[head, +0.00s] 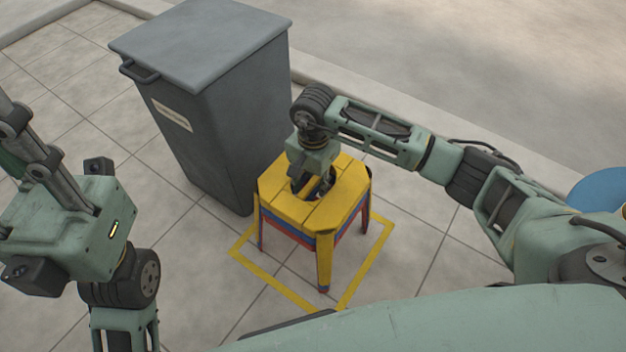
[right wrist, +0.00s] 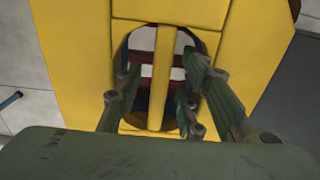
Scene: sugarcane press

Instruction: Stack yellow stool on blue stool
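The yellow stool (head: 340,196) stands upright with a slatted top that has an oval hole. A blue edge, likely the blue stool (head: 282,226), shows just under its seat, with red parts below; most of this is hidden. My right gripper (head: 314,186) reaches down at the hole. In the right wrist view its fingers (right wrist: 158,92) straddle the yellow stool's centre bar (right wrist: 162,75), spread with gaps on both sides. Reddish parts show through the hole. My left arm is at the left of the head view, but its fingers are not visible.
A yellow taped square (head: 372,262) marks the floor around the stool legs. A tall grey bin (head: 215,110) stands close behind to the left. A round blue object (head: 598,188) is partly seen at the right edge. Tiled floor in front is open.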

